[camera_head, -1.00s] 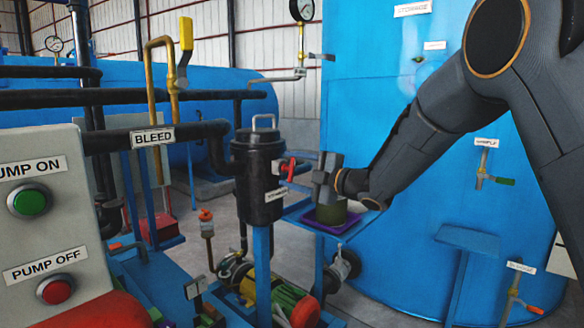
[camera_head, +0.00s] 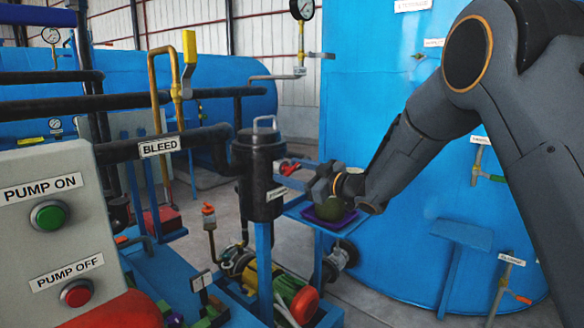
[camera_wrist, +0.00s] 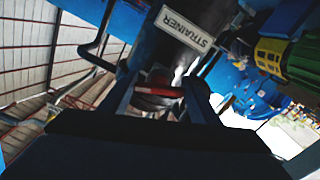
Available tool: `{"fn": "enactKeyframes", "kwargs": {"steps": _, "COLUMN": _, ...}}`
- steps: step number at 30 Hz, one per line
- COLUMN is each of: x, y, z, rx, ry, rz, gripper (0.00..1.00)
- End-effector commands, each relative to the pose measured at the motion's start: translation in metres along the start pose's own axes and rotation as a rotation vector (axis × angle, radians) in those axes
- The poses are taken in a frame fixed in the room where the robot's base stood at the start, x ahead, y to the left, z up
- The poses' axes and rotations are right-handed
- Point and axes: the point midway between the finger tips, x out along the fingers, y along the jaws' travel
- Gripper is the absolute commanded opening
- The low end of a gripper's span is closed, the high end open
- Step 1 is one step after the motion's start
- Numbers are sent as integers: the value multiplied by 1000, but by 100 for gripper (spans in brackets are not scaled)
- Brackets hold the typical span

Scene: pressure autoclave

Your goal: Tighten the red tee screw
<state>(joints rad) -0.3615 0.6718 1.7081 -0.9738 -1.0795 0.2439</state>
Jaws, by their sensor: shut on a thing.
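The red tee screw (camera_head: 288,168) sits on the right side of the black strainer (camera_head: 258,180), level with its upper body. My gripper (camera_head: 296,174) reaches in from the right with its fingers around the screw. In the wrist view the red screw (camera_wrist: 160,90) lies between the two fingers of my gripper (camera_wrist: 158,100), with the strainer (camera_wrist: 180,40) and its label just beyond. The gripper is shut on the screw. The fingers hide part of it.
A purple tray (camera_head: 330,221) with a dark green round thing (camera_head: 354,217) stands on a blue stand below my gripper. The large blue tank (camera_head: 400,130) is close behind my arm. A grey pump panel (camera_head: 50,230) stands at left, with black pipes above.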

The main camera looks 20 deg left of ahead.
Motion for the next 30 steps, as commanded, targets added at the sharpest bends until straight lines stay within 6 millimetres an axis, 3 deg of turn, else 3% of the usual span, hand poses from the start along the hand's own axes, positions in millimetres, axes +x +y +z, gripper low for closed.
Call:
{"fn": "enactKeyframes", "kwargs": {"steps": 15, "x": 0, "y": -3, "z": 2, "rx": 327, "ry": -4, "rz": -2, "gripper": 34}}
{"fn": "enactKeyframes", "kwargs": {"steps": 30, "x": 0, "y": -4, "z": 3, "rx": 383, "ry": -5, "rz": -3, "gripper": 34}}
